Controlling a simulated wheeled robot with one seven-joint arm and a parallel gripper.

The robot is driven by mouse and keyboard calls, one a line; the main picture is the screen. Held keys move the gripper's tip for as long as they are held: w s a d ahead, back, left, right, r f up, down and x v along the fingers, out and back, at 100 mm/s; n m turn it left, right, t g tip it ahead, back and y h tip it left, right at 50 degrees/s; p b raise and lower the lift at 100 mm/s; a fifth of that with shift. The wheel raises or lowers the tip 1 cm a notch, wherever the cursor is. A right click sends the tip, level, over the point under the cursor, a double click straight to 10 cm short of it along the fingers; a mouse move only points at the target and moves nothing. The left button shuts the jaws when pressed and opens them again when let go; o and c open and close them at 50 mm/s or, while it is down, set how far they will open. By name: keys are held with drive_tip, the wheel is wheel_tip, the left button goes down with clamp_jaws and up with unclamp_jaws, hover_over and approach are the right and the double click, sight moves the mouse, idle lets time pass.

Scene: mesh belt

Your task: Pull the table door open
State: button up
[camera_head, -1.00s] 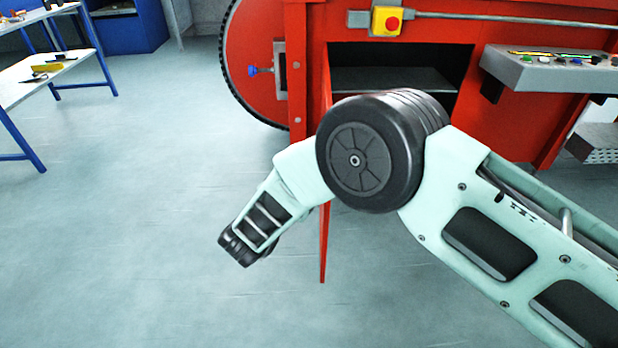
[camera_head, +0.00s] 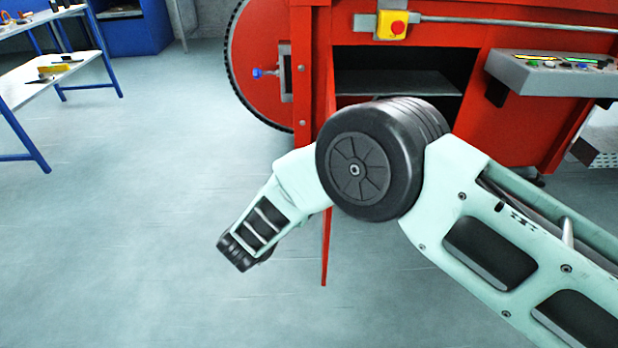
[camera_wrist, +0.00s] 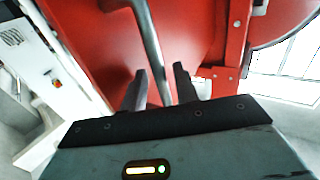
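The red door (camera_head: 326,245) of the red machine stands swung out from the cabinet front, seen nearly edge-on in the head view, partly behind my arm. The dark cabinet opening (camera_head: 400,72) with an inner shelf shows beside it. In the wrist view the red door panel (camera_wrist: 95,40) fills the upper middle, with a long grey bar handle (camera_wrist: 150,42) across it. My gripper (camera_wrist: 161,84) has its two dark fingers apart, one on each side of the handle's lower end. I cannot tell whether they touch it.
A grey control panel (camera_head: 545,75) juts out at the right, and a yellow box with a red button (camera_head: 391,25) is above the opening. Blue-legged tables (camera_head: 50,85) stand at the far left. The floor (camera_head: 130,220) at the left is clear.

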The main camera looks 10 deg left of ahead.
drive_tip(key=p+v, duration=0.2)
drive_tip(key=v, duration=1.4)
drive_tip(key=shift+s+p, duration=0.2)
drive_tip(key=shift+p, duration=0.1)
drive_tip(key=shift+a, duration=0.1)
drive_tip(key=w+a+r+n+y, duration=0.2)
drive_tip(key=w+a+r+y, duration=0.2)
drive_tip(key=w+r+y, duration=0.2)
wheel_tip(320, 180, up, 11)
drive_tip(key=n+g+y, duration=0.6)
drive_tip(key=g+y, duration=0.1)
drive_tip(key=y, duration=0.2)
drive_tip(key=s+d+n+g+h, duration=0.25)
drive_tip(key=s+d, duration=0.45)
drive_tip(key=d, duration=0.4)
drive_tip(key=s+d+n+g+h, duration=0.15)
drive_tip(key=s+d+g, duration=0.25)
drive_tip(key=s+d, duration=0.55)
drive_tip(key=s+d+n+g+h, duration=0.1)
drive_tip(key=s+d+g+h, duration=0.25)
drive_tip(key=d, duration=0.95)
wheel_tip(320, 180, up, 29)
drive_tip(key=p, duration=2.9)
drive_tip(key=shift+s+d+t+y, duration=0.3)
drive_tip(key=shift+s+d+y, duration=0.05)
drive_tip(key=shift+s+d, duration=0.1)
